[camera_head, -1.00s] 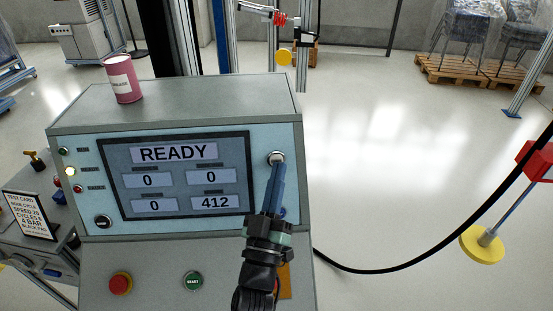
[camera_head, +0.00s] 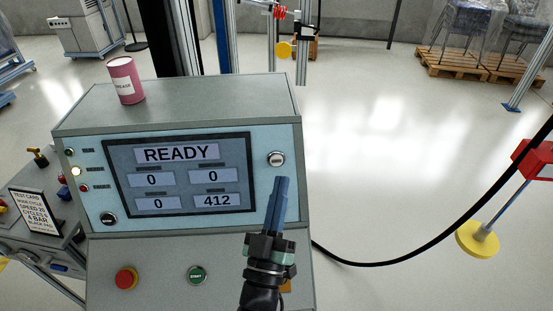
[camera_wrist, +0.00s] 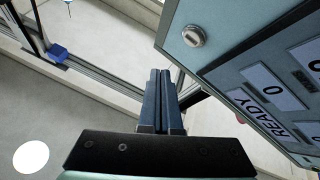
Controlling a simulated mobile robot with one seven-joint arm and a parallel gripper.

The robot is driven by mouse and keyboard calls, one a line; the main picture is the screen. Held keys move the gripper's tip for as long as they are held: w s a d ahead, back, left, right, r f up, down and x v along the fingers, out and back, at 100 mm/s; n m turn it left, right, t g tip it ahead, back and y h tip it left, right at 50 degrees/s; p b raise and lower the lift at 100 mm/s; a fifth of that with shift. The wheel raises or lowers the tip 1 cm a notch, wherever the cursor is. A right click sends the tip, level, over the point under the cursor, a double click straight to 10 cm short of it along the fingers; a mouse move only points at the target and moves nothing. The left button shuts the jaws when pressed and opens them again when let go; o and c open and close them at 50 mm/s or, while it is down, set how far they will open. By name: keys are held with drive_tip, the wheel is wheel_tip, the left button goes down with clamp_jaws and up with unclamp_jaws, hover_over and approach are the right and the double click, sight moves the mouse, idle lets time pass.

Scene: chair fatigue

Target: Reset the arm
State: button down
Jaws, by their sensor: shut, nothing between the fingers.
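My gripper (camera_head: 281,181) is shut and empty, its blue-grey fingers pressed together. It is in front of the right part of the control panel (camera_head: 177,176), apart from it. The fingertips are just below a round silver knob or key switch (camera_head: 276,159) on the panel's upper right. In the wrist view the shut fingers (camera_wrist: 158,74) point up the picture, and the round switch (camera_wrist: 194,36) is to their upper right. The screen (camera_head: 180,174) reads READY, with zeros in three boxes and 412 in the fourth.
A pink can (camera_head: 126,80) stands on top of the console. A red button (camera_head: 126,279) and a green START button (camera_head: 196,275) are on the lower panel. A black cable (camera_head: 400,257) runs to the right, near a yellow-based stand (camera_head: 477,239). Open floor lies to the right.

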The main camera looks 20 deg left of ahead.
idle(0.4)
drive_tip(key=w+d+r+m+t, duration=0.1)
drive_tip(key=d+r, duration=0.2)
drive_tip(key=r, duration=1.1)
drive_tip(key=w+d+r+t, duration=0.1)
drive_tip(key=d+r, duration=0.2)
drive_tip(key=r, duration=1.1)
drive_tip(key=s+d+r+m+t+h, duration=0.1)
drive_tip(key=s+d+r+m+h, duration=0.1)
drive_tip(key=s+d+r, duration=0.2)
drive_tip(key=s+d+r+m+t+h, duration=0.1)
drive_tip(key=s+d+r+m+h, duration=0.1)
drive_tip(key=s+d+r, duration=0.3)
drive_tip(key=s+r+m, duration=0.1)
drive_tip(key=s+r, duration=0.2)
drive_tip(key=r, duration=0.4)
drive_tip(key=shift+s+d+h, duration=0.15)
drive_tip(key=shift+h, duration=0.15)
